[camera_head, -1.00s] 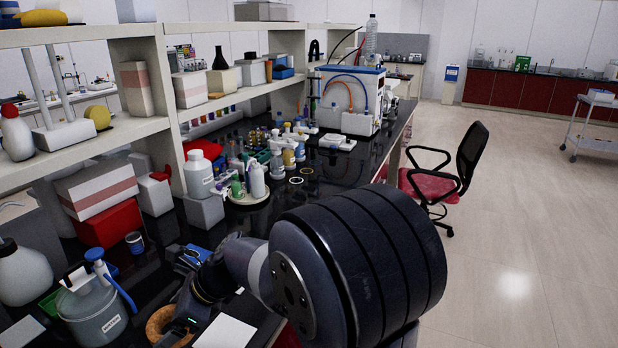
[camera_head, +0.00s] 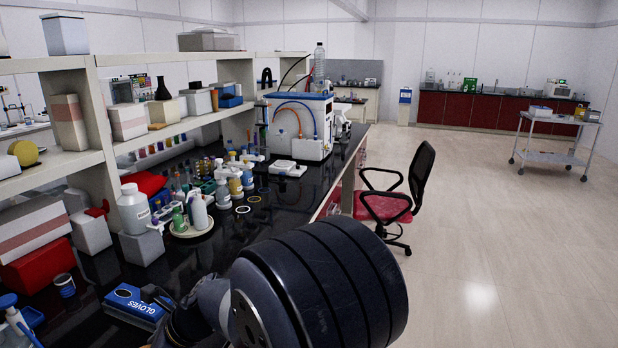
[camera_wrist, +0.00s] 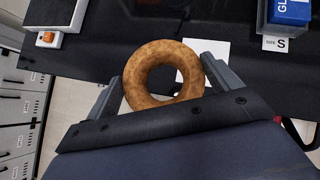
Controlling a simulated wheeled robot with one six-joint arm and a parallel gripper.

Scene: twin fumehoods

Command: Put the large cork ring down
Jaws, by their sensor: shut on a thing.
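The large cork ring (camera_wrist: 134,88), brown and speckled, is in the wrist view between the two fingers of my gripper (camera_wrist: 162,72). The gripper is shut on its outer sides. The ring lies flat to the camera, over the black bench top (camera_wrist: 105,40) and a white sheet (camera_wrist: 212,47). I cannot tell how far the ring is above the bench. In the head view my arm hides the gripper, and the ring is not visible there.
A blue gloves box (camera_head: 137,303) lies on the bench, and its corner shows in the wrist view (camera_wrist: 292,12). A white device (camera_wrist: 55,18) stands near the bench edge. Bottles crowd a round tray (camera_head: 192,231). A chair (camera_head: 400,195) stands beside the bench.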

